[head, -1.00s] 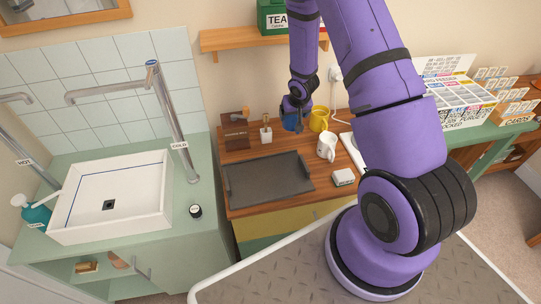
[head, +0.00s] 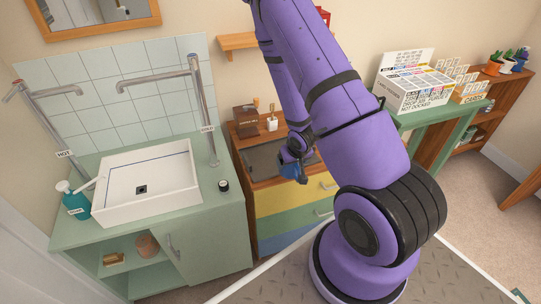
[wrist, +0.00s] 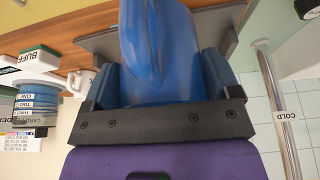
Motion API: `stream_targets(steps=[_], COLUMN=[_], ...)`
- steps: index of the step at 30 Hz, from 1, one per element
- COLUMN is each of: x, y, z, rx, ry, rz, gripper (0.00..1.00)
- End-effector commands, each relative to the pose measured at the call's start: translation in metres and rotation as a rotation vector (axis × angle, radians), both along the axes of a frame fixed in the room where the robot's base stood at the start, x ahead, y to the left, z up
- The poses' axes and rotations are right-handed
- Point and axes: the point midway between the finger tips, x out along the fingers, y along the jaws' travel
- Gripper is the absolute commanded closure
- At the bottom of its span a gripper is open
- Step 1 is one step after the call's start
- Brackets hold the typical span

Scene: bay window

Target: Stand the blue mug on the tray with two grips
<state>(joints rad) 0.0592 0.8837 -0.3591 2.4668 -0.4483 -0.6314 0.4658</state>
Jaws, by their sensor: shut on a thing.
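My gripper (head: 294,160) is shut on the blue mug (head: 293,172) and holds it up, over or just in front of the tray's right part. In the wrist view the blue mug (wrist: 155,50) fills the space between the two dark blue finger pads. Its base and its exact tilt cannot be made out. The dark grey tray (head: 262,160) lies on the wooden top, partly hidden by my arm. Its edge also shows behind the mug in the wrist view (wrist: 98,43). Any gap between mug and tray is unclear.
A brown box (head: 245,121) and a small white bottle (head: 272,123) stand behind the tray. A white mug (wrist: 78,81) shows in the wrist view. The sink (head: 148,180) and cold tap (head: 205,110) are to the left. A white rack (head: 415,82) is at right.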

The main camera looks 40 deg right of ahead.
Motion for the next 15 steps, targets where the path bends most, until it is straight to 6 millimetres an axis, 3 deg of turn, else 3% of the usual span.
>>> stream_targets(steps=[15], x=[0.112], y=[0.008], z=[-0.010], rx=[-0.001], ry=[-0.003], rz=[0.002], gripper=[0.49])
